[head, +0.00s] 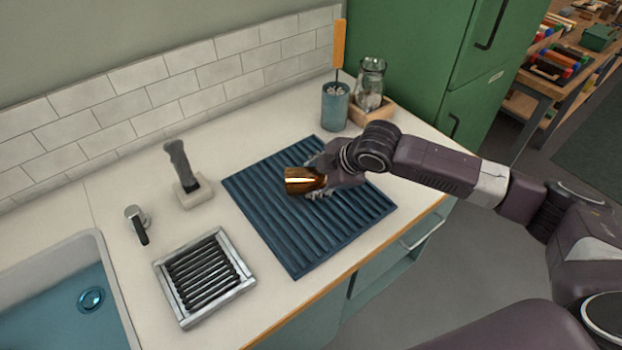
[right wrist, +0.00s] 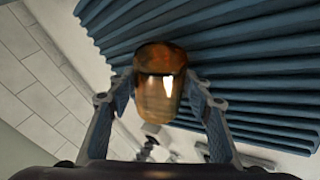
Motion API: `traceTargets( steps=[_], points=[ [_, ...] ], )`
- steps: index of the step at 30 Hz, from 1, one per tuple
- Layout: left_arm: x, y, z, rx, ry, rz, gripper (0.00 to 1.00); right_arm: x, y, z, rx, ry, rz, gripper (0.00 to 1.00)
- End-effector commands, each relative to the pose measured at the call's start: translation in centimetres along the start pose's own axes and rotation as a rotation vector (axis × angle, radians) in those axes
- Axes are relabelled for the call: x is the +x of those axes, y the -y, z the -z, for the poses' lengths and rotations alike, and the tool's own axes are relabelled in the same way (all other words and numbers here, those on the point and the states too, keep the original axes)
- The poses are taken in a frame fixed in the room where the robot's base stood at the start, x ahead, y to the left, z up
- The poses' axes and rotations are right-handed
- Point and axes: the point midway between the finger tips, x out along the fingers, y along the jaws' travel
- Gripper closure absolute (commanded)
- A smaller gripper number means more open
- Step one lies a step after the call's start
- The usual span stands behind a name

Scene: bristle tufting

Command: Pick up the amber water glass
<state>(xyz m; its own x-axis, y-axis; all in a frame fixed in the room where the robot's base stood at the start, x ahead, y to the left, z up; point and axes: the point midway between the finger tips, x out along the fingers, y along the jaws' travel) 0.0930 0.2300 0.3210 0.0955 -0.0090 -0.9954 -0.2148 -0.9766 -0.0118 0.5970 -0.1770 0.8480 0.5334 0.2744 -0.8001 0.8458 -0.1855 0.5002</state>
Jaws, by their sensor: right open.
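The amber water glass (head: 304,181) is a shiny brown tumbler on the blue ribbed mat (head: 270,235) on the counter. My right gripper (head: 318,180) is at the glass, coming from the right. The gripper's far side and the glass's base are partly hidden in the head view. My left gripper is not in view.
A blue cup (head: 335,108) with an orange-handled tool and a glass jar (head: 370,82) in a wooden tray stand behind the mat. A slatted tray (head: 205,277), a brush in a holder (head: 193,193) and a sink (head: 112,285) are to the left.

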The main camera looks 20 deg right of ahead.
Motion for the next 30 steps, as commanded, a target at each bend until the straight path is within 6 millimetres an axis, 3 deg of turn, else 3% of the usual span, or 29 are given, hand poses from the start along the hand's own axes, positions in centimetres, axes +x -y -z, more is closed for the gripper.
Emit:
traceTargets(
  steps=[2, 12, 23, 30],
  points=[
    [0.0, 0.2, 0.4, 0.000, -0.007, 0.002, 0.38, 0.0, 0.0, 0.0, 0.000, 0.000, 0.000, 0.54],
    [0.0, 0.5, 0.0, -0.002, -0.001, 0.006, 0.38, -0.1, -0.1, 0.0, 0.000, -0.001, -0.001, 0.90],
    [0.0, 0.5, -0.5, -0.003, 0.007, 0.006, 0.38, -0.6, -0.5, 0.3, 0.000, -0.002, -0.003, 0.90],
    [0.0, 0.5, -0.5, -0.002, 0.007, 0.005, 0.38, -3.5, -2.4, 1.5, -0.001, -0.003, -0.007, 0.90]
  ],
)
